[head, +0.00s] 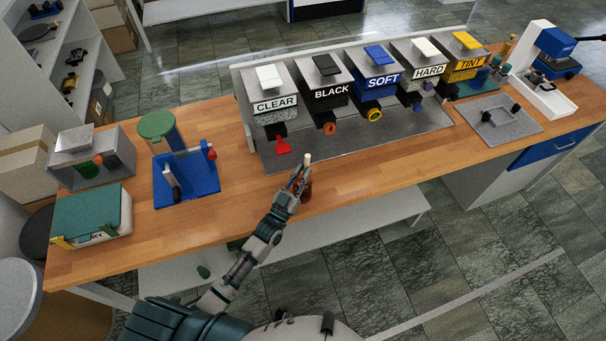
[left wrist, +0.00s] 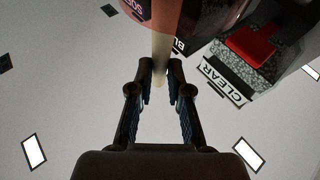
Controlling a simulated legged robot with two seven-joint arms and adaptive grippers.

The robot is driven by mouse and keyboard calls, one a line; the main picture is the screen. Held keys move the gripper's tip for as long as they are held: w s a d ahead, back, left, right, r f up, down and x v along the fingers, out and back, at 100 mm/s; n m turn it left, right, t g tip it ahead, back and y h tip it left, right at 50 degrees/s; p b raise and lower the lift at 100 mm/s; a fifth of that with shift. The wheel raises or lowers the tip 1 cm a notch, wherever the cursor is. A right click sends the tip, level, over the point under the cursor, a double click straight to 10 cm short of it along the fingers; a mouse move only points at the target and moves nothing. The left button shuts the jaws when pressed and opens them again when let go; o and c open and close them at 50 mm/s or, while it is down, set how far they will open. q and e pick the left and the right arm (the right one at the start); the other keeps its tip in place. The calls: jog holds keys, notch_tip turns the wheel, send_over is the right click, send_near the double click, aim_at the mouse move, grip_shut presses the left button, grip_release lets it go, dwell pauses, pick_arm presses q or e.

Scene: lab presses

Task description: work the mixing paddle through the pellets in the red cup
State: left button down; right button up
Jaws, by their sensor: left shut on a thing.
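My left gripper (head: 299,180) is at the front edge of the wooden bench, its fingers closed around a pale rod, the mixing paddle's handle (head: 307,159). In the left wrist view the rod (left wrist: 161,55) runs between the two fingertips (left wrist: 160,75). The reddish cup (head: 306,191) shows just beside and below the fingers, partly hidden by them. A reddish see-through surface, apparently the cup, shows at the top edge of the left wrist view (left wrist: 195,12). The pellets and the paddle's lower end are hidden. My right gripper is not in view.
Several labelled dispensers, including CLEAR (head: 273,98) and BLACK (head: 326,88), stand behind on a grey mat (head: 375,143). A blue press (head: 186,178) and a green-topped box (head: 90,215) stand left. Bare bench (head: 360,172) lies right of the cup.

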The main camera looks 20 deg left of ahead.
pick_arm(q)
jog(key=shift+w+a+r+p, duration=0.15)
jog(key=shift+w+r+p, duration=0.15)
jog(key=shift+r, duration=0.3)
jog(key=shift+w+a+r+p, duration=0.15)
jog(key=shift+r+p, duration=0.2)
jog(key=shift+r, duration=0.2)
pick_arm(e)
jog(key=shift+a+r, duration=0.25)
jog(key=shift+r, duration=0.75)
pick_arm(q)
jog(key=shift+d, duration=0.15)
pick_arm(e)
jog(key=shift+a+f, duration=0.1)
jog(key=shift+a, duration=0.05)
pick_arm(q)
jog(key=f, duration=0.1)
jog(key=f+b, duration=0.1)
jog(key=s+a+f, duration=0.1)
jog(key=shift+b, duration=0.4)
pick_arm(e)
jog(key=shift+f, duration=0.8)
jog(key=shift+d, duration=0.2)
